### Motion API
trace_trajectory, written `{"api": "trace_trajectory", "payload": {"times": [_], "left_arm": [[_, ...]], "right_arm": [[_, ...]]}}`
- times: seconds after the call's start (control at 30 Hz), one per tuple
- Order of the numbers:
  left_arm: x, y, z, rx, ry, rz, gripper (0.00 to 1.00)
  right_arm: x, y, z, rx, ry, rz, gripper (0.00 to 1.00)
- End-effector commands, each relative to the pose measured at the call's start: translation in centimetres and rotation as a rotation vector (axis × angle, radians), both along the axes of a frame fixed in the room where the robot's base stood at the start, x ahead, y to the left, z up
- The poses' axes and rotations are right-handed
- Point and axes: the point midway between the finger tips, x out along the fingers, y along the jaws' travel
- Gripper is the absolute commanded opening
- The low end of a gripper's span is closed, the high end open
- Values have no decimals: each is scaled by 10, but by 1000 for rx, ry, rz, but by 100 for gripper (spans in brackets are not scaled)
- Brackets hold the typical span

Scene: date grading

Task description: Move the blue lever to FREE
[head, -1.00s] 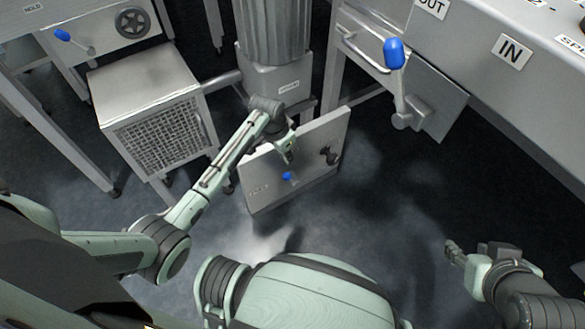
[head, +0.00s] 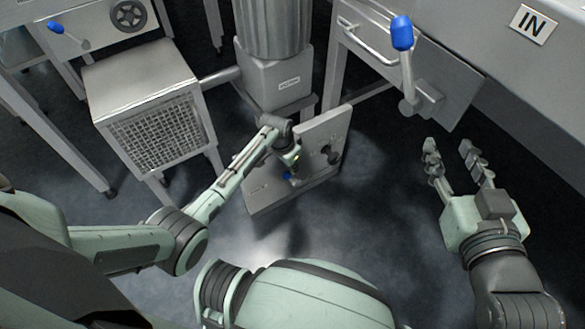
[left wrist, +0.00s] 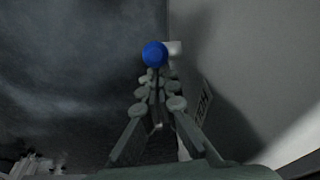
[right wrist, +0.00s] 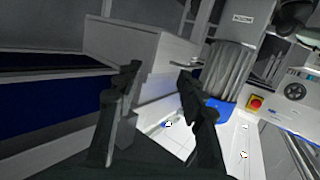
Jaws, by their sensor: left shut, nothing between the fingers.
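A small blue knob (head: 287,177) sits low on an upright grey panel (head: 318,134) near the floor, partly hidden by my left gripper (head: 294,168). In the left wrist view the blue knob (left wrist: 155,54), on a pale stem, lies just beyond the fingertips of my left gripper (left wrist: 156,82). The fingers are shut and empty; I cannot tell whether they touch the knob. The panel's lettering is too small to read. My right gripper (head: 452,150) is open and empty, away from the panel; it also shows in the right wrist view (right wrist: 161,75).
Another blue-knobbed lever (head: 57,28) is at upper left. A grey box with a mesh front (head: 160,140) stands left of the panel. Floor in front is clear.

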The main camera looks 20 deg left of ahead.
Motion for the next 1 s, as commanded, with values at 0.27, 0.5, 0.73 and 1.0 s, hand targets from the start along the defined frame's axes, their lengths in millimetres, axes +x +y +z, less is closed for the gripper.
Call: {"api": "trace_trajectory", "payload": {"times": [0.27, 0.5, 0.73, 1.0], "left_arm": [[0, 0, -2, 0, 0, 0, 0], [-1, 1, -1, 0, 1, 0, 0], [-6, 6, -1, 2, 2, 0, 0], [-8, 8, -4, 2, 0, -1, 0]], "right_arm": [[1, 2, 4, 9, -18, 4, 40], [0, -2, -1, -7, 15, -3, 40], [-13, -31, -44, -98, 228, -56, 40], [-25, -50, -68, -145, 350, -87, 40]]}}
